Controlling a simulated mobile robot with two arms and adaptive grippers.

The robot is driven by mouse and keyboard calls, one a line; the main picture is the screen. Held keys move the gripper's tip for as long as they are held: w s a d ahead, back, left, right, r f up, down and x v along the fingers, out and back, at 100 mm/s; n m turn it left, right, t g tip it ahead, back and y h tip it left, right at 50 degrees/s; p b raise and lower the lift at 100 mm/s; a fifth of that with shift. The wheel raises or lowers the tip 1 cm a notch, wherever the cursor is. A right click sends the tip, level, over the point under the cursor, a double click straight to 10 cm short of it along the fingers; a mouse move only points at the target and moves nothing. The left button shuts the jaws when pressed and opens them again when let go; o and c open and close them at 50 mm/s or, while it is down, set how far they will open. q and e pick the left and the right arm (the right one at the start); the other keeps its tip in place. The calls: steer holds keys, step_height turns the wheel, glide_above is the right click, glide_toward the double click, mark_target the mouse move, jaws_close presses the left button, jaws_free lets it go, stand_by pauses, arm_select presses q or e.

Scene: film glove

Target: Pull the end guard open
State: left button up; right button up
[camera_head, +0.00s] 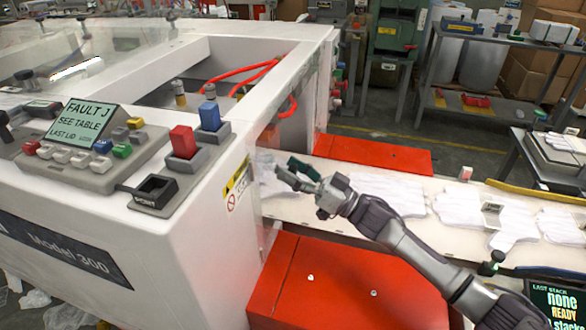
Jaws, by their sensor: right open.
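The white machine (200,235) fills the left side, with its open end facing the conveyor. A clear, hard-to-see panel at this end (266,175) looks like the end guard; its outline and how far it stands open are unclear. A dark green bar (303,168), perhaps its handle, shows at the machine's end. My right gripper (292,181) is open, with its fingers pointing left at the bar, close beside or around it; contact cannot be told. My left gripper is not in view.
White gloves (390,193) lie along the pale conveyor (330,212) under my right arm. Red covers flank it in front (350,285) and behind (375,153). A control panel (95,150) reading "FAULT J" and red and blue switches (183,142) top the machine.

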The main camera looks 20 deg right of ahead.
jaws_close()
stand_by(0.3)
